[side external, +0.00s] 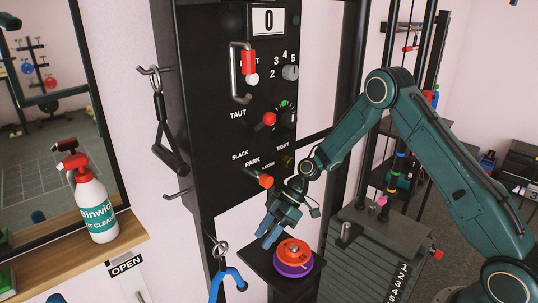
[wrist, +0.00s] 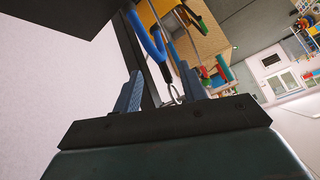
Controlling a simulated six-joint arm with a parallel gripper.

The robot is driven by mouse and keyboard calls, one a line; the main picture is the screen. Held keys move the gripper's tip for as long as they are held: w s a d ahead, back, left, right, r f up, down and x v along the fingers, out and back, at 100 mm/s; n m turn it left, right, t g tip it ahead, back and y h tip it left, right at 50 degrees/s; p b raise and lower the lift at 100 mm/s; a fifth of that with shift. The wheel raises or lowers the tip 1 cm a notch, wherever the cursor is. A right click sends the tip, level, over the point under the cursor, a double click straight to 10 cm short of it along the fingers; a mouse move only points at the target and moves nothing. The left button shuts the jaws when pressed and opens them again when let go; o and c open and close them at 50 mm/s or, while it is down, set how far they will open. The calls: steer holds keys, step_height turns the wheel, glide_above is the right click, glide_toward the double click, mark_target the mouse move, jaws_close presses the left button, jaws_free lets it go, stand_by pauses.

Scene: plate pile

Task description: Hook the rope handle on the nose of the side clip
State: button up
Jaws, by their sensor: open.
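A blue rope handle (side external: 224,278) hangs from a metal ring (side external: 220,248) low at the left side of the black panel; its lower end is cut off by the picture edge. My gripper (side external: 267,236) is open and empty, to the right of this ring and apart from it. In the wrist view the blue rope handle (wrist: 148,38) and its ring (wrist: 174,94) show beyond and between my open fingers (wrist: 161,78); the depth gap is hard to judge. I cannot make out the side clip for certain.
Orange and purple plates (side external: 293,256) lie on a small black shelf (side external: 262,266) just below my gripper. A bare peg (side external: 178,194) and a hanging black stirrup handle (side external: 168,128) are on the panel's left side. The panel (side external: 215,165) carries knobs. A weight stack (side external: 350,268) stands right.

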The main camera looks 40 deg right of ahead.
mark_target(223, 264)
steer(key=shift+w+a+f+n+g+y, duration=0.2)
steer(key=shift+w+a+f+n+y, duration=0.55)
steer(key=shift+a, duration=0.5)
steer(key=shift+w+a+f+n+g+y, duration=0.2)
steer(key=shift+w+a+f+n+y, duration=0.3)
steer(key=shift+a+n+y, duration=0.6)
steer(key=shift+w+a+f+n+g+y, duration=0.2)
steer(key=shift+w+a+f+n+y, duration=0.45)
steer(key=shift+a, duration=0.75)
steer(key=shift+s+a+f, duration=0.1)
steer(key=shift+a, duration=0.05)
steer(key=shift+x, duration=2.35)
jaws_close()
